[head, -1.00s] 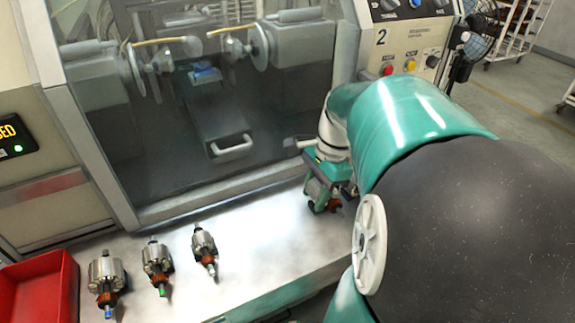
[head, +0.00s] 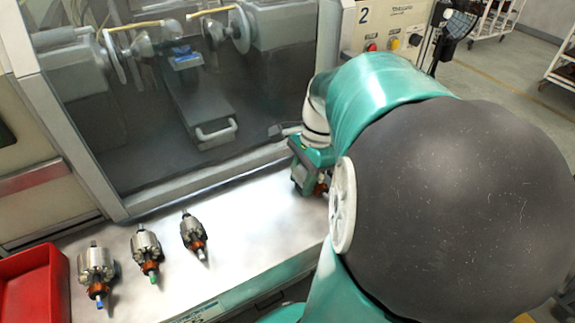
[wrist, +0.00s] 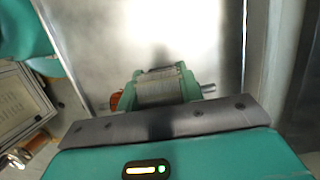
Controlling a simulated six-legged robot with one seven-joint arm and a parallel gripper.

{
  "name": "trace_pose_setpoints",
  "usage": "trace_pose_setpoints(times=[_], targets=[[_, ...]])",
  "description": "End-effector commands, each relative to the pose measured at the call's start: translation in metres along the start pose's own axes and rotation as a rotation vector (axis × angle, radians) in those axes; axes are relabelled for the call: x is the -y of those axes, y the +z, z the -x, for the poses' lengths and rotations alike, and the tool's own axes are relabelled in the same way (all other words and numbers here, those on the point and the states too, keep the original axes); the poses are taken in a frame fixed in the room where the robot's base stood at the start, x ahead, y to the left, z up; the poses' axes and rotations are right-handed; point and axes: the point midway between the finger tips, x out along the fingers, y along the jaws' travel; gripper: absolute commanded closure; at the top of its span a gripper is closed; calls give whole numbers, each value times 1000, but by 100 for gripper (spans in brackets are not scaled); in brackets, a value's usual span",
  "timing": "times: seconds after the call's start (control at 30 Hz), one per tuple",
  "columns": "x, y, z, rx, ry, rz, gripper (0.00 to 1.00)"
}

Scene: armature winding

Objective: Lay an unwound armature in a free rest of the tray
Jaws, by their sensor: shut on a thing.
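My gripper (head: 306,176) is shut on an armature, low over the right part of the steel bench in the head view. In the wrist view the held armature (wrist: 160,88) lies crosswise between the green fingers, with a grey laminated core, copper-coloured end at left and thin shaft at right. In the head view my arm hides most of it; only a bit of copper shows. Three other armatures lie in a row on the bench: one with a blue tip (head: 96,270), one with a green tip (head: 146,254), one with a pale tip (head: 193,235). I cannot make out a tray with rests.
A red bin (head: 35,285) stands at the bench's left end. The winding machine's clear door (head: 200,125) rises behind the steel bench (head: 245,225). Bare bench lies between the pale-tipped armature and my gripper.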

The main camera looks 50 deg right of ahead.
Motion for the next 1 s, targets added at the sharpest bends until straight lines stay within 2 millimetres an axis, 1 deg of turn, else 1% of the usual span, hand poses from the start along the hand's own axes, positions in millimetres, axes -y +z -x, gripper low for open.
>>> trace_pose_setpoints(times=[0.17,0.2,0.27,0.3,0.53,0.67,0.77,0.87,1.0], targets=[[0,-1,-2,0,-1,0,100],[0,-1,-2,0,-1,0,58],[0,-1,-2,0,-1,0,46],[0,-1,-2,0,-1,0,38],[0,-1,-2,0,0,0,38],[0,-1,4,-1,-2,0,38],[1,-1,18,-2,-4,0,38],[1,-1,38,-2,-5,0,38],[1,-1,70,-2,-5,0,38]])
